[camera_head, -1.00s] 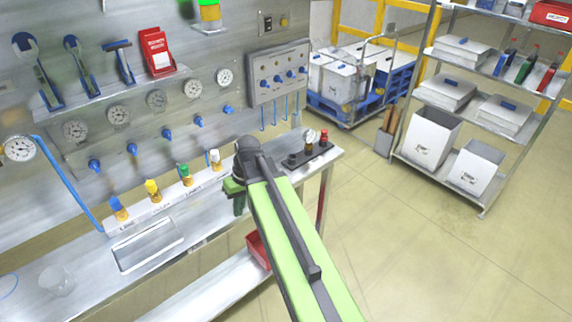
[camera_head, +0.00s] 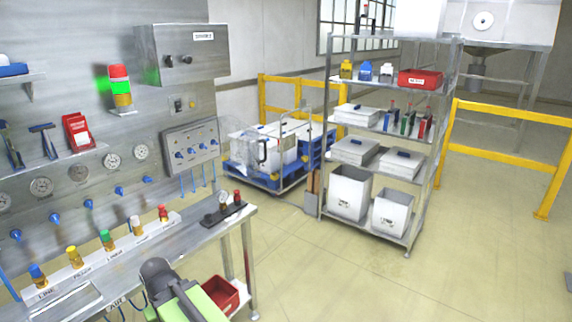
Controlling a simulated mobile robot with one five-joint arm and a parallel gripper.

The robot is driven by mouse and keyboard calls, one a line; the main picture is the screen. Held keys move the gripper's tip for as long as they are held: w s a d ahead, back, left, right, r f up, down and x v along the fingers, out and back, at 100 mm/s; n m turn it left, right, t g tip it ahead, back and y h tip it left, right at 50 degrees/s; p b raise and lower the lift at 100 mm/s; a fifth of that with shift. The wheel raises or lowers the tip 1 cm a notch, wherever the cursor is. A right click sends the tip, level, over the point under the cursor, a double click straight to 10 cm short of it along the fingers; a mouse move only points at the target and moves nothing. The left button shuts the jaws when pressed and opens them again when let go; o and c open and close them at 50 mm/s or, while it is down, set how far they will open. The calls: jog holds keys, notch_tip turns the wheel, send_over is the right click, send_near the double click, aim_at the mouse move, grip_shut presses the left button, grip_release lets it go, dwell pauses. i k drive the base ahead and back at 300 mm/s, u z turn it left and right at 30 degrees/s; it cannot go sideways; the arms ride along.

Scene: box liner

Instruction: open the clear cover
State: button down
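I cannot make out a clear cover for certain. A small switch plate (camera_head: 181,104) on the steel wall, right of the stack light, has a faint pale outline that may be clear plastic. The end of my arm is low in the picture, in front of the bench's front edge.
A grey control box (camera_head: 187,55) and a blue-knob panel (camera_head: 190,146) are on the wall. A red bin (camera_head: 222,293) is below. A cart (camera_head: 268,180) and shelf rack (camera_head: 322,130) stand beyond; the floor at right is open.

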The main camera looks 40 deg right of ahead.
aim_at(228, 117)
jog(key=u, duration=0.15)
jog(key=k, duration=0.35)
jog(key=z, duration=0.4)
jog(key=i, duration=1.6)
jog(key=u, duration=0.5)
